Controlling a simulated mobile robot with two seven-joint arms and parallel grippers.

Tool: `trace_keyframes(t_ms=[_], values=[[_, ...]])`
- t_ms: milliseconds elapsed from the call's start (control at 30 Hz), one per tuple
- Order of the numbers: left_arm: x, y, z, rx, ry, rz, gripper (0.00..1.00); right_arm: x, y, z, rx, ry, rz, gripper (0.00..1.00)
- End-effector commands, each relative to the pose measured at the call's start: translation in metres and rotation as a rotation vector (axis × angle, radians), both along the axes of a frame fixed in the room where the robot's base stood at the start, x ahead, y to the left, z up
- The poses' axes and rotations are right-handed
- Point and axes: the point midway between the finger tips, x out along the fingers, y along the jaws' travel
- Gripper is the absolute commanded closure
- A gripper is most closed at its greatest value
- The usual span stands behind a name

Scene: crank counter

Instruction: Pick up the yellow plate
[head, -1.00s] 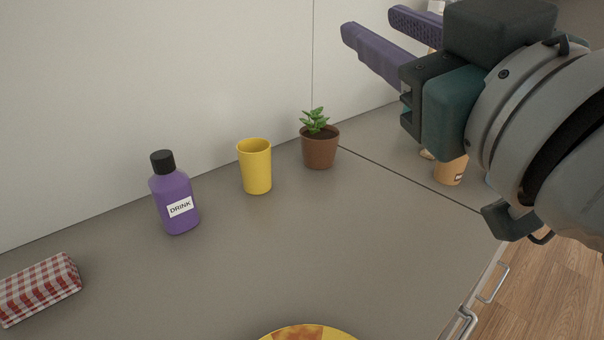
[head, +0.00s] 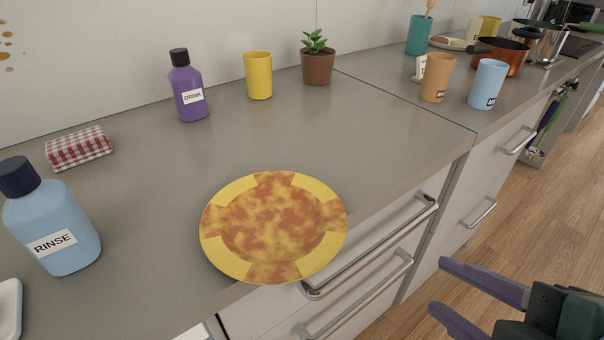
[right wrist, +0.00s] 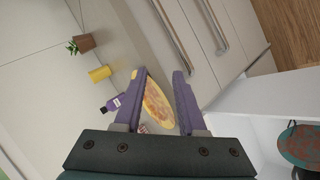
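The yellow plate (head: 274,274) lies flat near the front edge of the counter in the head view, its surface covered with orange-brown stains. It also shows in the right wrist view (right wrist: 156,103), partly behind a finger. My right gripper (head: 436,284) is at the lower right of the head view, in front of the drawers, apart from the plate and to its right. Its purple fingers are spread with nothing between them; the right wrist view also shows the open fingers (right wrist: 160,74). My left gripper is not in view.
A blue rinse bottle (head: 52,222) and a checked cloth (head: 79,148) are left. Drawer handles (head: 375,245) jut out below the counter edge.

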Motion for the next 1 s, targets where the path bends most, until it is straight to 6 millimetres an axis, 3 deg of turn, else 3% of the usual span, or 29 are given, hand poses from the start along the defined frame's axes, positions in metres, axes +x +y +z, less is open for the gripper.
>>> trace_keyframes(t_ms=[33, 100, 300, 767, 1000], values=[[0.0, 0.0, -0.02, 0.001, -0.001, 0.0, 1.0, 0.007, 0.009, -0.017, -0.085, -0.075, 0.106, 0.6], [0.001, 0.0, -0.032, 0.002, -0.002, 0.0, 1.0, 0.015, 0.023, -0.023, -0.214, -0.197, 0.257, 0.6], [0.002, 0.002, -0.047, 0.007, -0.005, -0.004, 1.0, 0.022, 0.052, -0.026, -0.466, -0.441, 0.519, 0.6], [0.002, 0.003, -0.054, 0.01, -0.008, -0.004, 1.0, 0.067, 0.073, -0.039, -0.503, -0.479, 0.552, 0.6], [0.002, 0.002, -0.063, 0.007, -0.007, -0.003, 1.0, 0.101, 0.08, -0.053, -0.499, -0.479, 0.55, 0.6]])
